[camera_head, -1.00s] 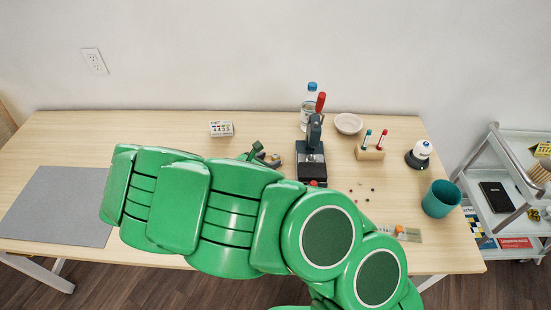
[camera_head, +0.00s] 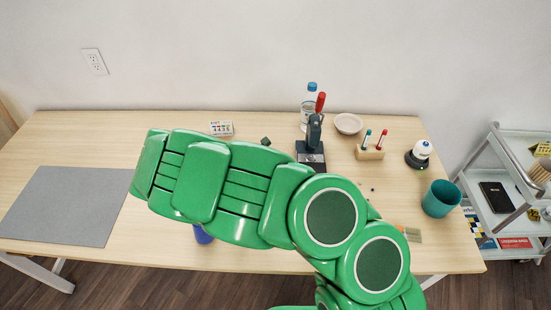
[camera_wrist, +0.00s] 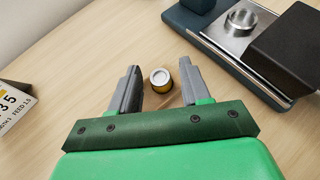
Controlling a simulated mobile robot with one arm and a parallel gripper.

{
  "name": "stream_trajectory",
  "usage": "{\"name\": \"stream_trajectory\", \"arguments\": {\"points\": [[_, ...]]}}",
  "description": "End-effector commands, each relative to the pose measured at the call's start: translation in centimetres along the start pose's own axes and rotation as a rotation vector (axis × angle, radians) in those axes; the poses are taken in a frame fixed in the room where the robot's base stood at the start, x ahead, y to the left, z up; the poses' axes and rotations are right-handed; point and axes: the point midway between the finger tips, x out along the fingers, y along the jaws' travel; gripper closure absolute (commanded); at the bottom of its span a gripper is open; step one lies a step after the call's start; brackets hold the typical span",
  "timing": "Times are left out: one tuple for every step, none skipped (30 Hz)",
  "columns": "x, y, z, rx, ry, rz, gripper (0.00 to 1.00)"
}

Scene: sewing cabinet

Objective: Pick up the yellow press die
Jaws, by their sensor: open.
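The yellow press die (camera_wrist: 161,79) is a small short cylinder with a pale round top and a yellow side, upright on the wooden table in the wrist view. My gripper (camera_wrist: 158,70) is open, with one grey finger on each side of the die near the fingertips. It does not appear to touch the die, though the right finger looks close. In the head view my green arm hides the die and most of the gripper; only a dark fingertip shows beside the press.
The hand press (camera_head: 311,157) with a red handle stands just right of the gripper, and its base (camera_wrist: 232,30) fills the wrist view's upper right. A bottle (camera_head: 309,108), white bowl (camera_head: 348,124) and pen block (camera_head: 369,153) stand nearby.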

Motion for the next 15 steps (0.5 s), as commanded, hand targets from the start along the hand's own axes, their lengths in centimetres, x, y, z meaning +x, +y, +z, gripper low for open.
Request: {"name": "stream_trajectory", "arguments": {"points": [[0.06,-0.01,-0.84,-0.009,0.017,0.001,0.59],[0.06,-0.01,-0.86,-0.009,0.017,0.001,0.64],[0.06,-0.01,-0.88,-0.009,0.018,0.001,0.7],[0.07,-0.01,-0.89,-0.009,0.018,0.001,0.75],[0.07,-0.02,-0.89,-0.009,0.018,0.001,0.79],[0.07,-0.03,-0.91,-0.009,0.018,0.001,0.85],[0.07,-0.03,-0.91,-0.009,0.018,0.001,0.9],[0.07,-0.03,-0.93,-0.009,0.019,0.001,0.95],[0.07,-0.03,-0.93,-0.008,0.019,0.001,1.0],[0.07,-0.04,-0.95,-0.008,0.019,0.001,1.0],[0.08,-0.05,-0.95,-0.008,0.019,0.0,1.0],[0.08,-0.05,-0.96,-0.008,0.02,0.0,1.0],[0.08,-0.07,-0.96,-0.008,0.02,0.0,1.0],[0.09,-0.07,-0.98,-0.008,0.02,0.0,1.0],[0.09,-0.09,-0.97,-0.007,0.02,0.0,1.0]]}}
